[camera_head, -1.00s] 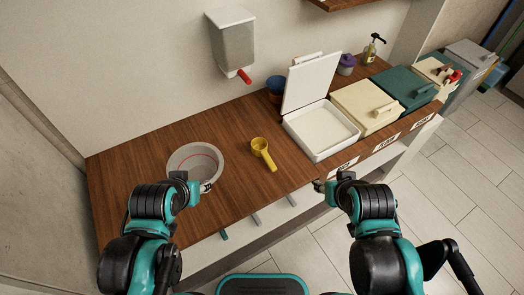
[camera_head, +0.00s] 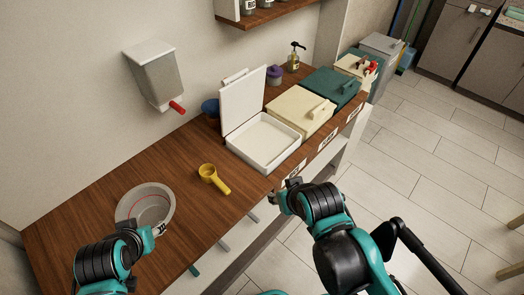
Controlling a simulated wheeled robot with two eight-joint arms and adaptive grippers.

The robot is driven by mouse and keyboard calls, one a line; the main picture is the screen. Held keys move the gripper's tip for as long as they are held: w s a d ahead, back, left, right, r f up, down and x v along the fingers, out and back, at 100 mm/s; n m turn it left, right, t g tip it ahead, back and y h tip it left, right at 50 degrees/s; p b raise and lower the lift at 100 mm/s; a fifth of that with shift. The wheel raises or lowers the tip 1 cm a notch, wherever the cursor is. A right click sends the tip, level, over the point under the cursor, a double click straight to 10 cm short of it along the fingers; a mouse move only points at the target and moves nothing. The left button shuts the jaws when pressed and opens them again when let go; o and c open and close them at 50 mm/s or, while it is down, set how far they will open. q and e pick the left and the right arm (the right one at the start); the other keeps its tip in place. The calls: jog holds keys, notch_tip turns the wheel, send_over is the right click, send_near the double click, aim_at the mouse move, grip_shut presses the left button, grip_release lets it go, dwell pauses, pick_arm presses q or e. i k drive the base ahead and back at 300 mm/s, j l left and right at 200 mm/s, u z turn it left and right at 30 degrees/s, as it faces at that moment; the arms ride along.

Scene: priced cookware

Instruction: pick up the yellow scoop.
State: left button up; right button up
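The yellow scoop (camera_head: 214,179) lies on the wooden counter (camera_head: 100,190), with its round cup toward the back left and its handle toward the front right. My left gripper (camera_head: 161,229) is at the front right of the grey bowl, left of and nearer than the scoop, and apart from it. My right gripper (camera_head: 276,201) is near the counter's front edge, to the right of the scoop and apart from it. The fingers of both grippers are too small to tell whether they are open. Nothing touches the scoop.
A grey bowl (camera_head: 128,208) with a red line inside stands left of the scoop. An open white bin (camera_head: 262,155) with its lid up is to the right, followed by a cream bin (camera_head: 290,108) and a green bin (camera_head: 326,82). A dispenser (camera_head: 152,75) hangs on the wall.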

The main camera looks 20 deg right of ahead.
aim_at(207, 172)
jog(key=i+l+u, duration=0.1)
jog(key=l, duration=0.25)
jog(key=i+l+u, duration=0.15)
jog(key=l, duration=0.15)
jog(key=i+l+u, duration=0.1)
jog(key=l, duration=0.25)
jog(key=i+l+u, duration=0.1)
jog(key=l, duration=0.25)
